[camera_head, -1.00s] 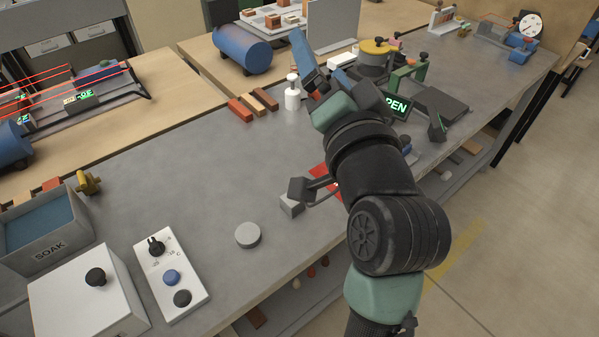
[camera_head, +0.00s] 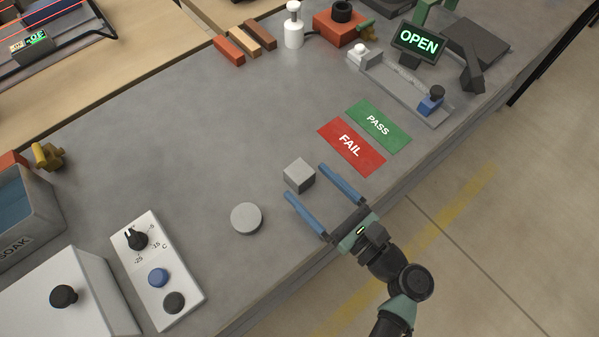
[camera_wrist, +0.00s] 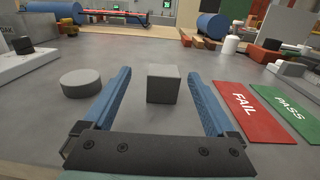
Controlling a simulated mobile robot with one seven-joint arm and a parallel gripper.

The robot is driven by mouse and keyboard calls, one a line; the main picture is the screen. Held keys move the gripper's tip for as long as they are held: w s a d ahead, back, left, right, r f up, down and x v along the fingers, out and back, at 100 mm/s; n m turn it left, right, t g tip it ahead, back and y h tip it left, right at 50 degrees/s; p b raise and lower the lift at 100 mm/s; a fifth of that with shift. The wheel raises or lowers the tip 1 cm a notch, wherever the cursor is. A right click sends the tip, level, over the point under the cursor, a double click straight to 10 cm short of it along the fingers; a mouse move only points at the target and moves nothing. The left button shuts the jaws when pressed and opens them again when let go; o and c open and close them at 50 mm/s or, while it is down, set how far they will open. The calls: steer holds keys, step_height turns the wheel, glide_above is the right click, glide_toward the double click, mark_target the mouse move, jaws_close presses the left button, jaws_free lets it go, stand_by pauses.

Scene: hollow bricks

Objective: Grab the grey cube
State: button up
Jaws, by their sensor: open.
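The grey cube (camera_head: 299,175) sits on the grey bench top, left of the red FAIL mat. My gripper (camera_head: 306,185) is open, with its two blue fingers low over the bench front edge and pointing at the cube. In the wrist view the grey cube (camera_wrist: 163,84) stands ahead, between the lines of the two fingers (camera_wrist: 160,88). Nothing is held, and I cannot tell whether a fingertip reaches beside the cube.
A grey round disc (camera_head: 246,218) lies left of the cube. The red FAIL mat (camera_head: 338,153) and green PASS mat (camera_head: 392,120) lie to the right. A white control box (camera_head: 158,270) stands at the lower left. The bench behind the cube is clear.

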mark_target(292, 164)
steer(key=x, duration=0.7)
steer(key=shift+w+f, duration=0.15)
steer(key=shift+w, duration=0.3)
steer(key=shift+c, duration=0.2)
jaws_close()
